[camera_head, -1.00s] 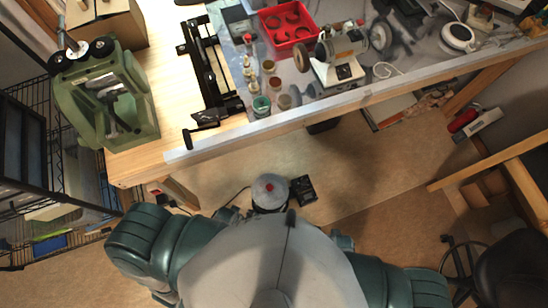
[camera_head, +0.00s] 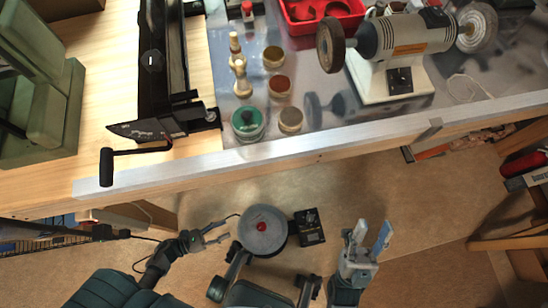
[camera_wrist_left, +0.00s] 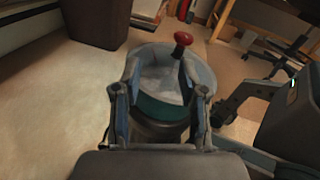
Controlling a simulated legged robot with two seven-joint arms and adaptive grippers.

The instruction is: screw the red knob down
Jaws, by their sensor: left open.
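A red knob (camera_head: 261,227) sits on top of a grey round body (camera_head: 250,244) below the bench edge. In the left wrist view the red knob (camera_wrist_left: 183,38) stands on a short stem above the grey body, beyond my fingers. My left gripper (camera_head: 227,232) is open and empty, just left of the grey body. In its wrist view the fingers (camera_wrist_left: 160,70) are spread, with nothing between them. My right gripper (camera_head: 372,232) is open and empty, farther right. A small red-topped piece (camera_head: 247,10) also stands on the bench; I cannot tell whether it is a knob.
The wooden bench with a metal front edge (camera_head: 290,147) spans the view. It carries a black clamp frame with a crank (camera_head: 106,167), several small jars, a bench grinder (camera_head: 400,50) and a red tray (camera_head: 325,15). A black box (camera_head: 309,227) lies right of the grey body.

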